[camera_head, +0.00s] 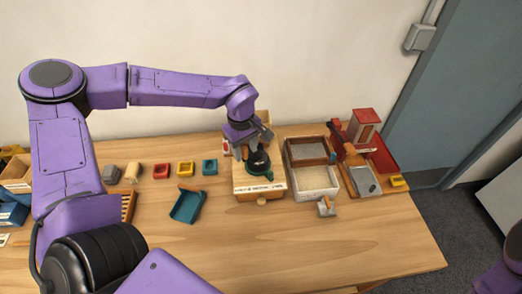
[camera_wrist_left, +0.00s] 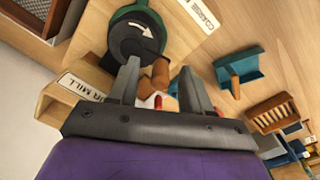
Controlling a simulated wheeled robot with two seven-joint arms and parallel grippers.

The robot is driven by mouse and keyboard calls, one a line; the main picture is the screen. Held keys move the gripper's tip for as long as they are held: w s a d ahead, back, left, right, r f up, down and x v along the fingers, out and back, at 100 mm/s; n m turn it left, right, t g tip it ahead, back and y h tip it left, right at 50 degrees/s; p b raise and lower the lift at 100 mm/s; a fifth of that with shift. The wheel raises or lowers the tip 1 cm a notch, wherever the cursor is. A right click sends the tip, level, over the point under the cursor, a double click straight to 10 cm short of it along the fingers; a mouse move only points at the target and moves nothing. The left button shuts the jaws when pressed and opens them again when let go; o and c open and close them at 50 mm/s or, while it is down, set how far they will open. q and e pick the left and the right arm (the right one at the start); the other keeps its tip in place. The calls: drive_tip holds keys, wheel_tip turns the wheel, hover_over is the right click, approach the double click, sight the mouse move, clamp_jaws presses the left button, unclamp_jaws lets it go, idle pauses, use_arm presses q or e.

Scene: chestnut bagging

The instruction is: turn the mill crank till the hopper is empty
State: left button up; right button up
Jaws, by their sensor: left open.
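The mill (camera_head: 262,186) is a wooden box with a green round top at the back middle of the table. A dark crank disc (camera_head: 258,160) sits on the green part; in the left wrist view the disc (camera_wrist_left: 135,38) carries a white arrow. A brown wooden crank knob (camera_wrist_left: 160,72) shows at the disc's edge. My left gripper (camera_head: 246,148) is over the mill, open, with its fingertips (camera_wrist_left: 158,70) on either side of the knob in the picture; I cannot tell if they touch it. The hopper's contents are not visible. My right gripper is out of view.
Right of the mill stands a tray (camera_head: 316,196) with pale contents, then a red-roofed unit (camera_head: 364,126). The table's front middle (camera_head: 270,240) is clear.

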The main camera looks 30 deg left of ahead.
use_arm(q)
drive_tip(key=shift+r, duration=3.2)
clamp_jaws()
